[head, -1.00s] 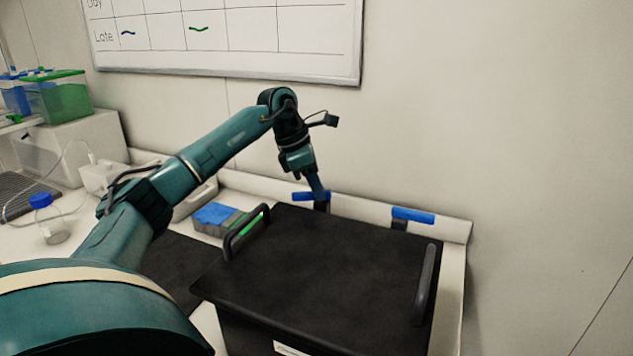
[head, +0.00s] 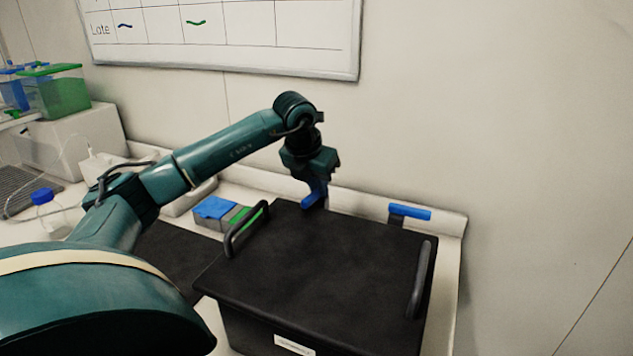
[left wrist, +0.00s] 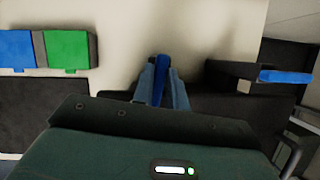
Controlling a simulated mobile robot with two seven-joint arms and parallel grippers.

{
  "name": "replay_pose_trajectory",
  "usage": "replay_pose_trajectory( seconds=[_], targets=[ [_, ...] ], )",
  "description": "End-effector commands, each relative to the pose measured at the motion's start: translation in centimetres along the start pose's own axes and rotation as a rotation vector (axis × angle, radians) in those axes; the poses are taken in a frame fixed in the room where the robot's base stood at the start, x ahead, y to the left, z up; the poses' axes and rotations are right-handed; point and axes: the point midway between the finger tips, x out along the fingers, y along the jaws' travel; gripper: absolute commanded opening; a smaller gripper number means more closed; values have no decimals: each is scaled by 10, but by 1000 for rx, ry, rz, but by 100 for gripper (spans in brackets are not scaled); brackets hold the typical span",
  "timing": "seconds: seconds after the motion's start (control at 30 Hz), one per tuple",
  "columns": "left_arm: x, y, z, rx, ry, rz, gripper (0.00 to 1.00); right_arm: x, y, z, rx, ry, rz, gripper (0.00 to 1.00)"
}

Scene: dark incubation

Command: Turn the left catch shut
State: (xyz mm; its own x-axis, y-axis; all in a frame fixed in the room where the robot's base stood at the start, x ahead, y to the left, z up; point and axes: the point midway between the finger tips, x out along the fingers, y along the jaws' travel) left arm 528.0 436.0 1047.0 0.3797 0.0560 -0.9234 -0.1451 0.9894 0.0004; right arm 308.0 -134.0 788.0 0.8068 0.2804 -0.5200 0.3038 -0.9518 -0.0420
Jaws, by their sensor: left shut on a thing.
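The black box (head: 310,250) stands on the bench with its lid on. The left catch (head: 312,194) is a blue bar at the box's back edge, partly hidden by my gripper. My left gripper (head: 316,186) is shut on it. In the left wrist view, the left catch (left wrist: 160,78) sits between the fingers (left wrist: 160,88) and points lengthwise along them. The right catch (head: 410,212) lies crosswise, parallel to the back edge; it also shows in the left wrist view (left wrist: 285,76). My right gripper is not in view.
Two dark handles (head: 246,230) (head: 421,280) stand up from the lid's sides. A rack with blue and green parts (head: 215,210) is left of the box. A blue-capped bottle (head: 45,205) stands farther left. The wall is close behind the box.

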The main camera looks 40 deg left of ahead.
Motion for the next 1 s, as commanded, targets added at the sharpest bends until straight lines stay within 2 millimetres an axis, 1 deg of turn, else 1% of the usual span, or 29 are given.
replay_pose_trajectory(
  seconds=[0.2, 0.37, 0.9, 0.93, 1.0],
  targets=[
    [0, -2, 0, -100, 1, 42, 0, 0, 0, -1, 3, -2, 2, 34],
    [0, -2, 0, -143, 2, 59, 0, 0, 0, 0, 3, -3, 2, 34],
    [0, -2, 0, -166, 2, 68, 0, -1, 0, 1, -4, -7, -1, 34],
    [0, -2, 0, -166, 2, 68, 16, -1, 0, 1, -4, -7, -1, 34],
    [0, -2, 0, -166, 2, 68, 22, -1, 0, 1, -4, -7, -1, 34]
  ],
)
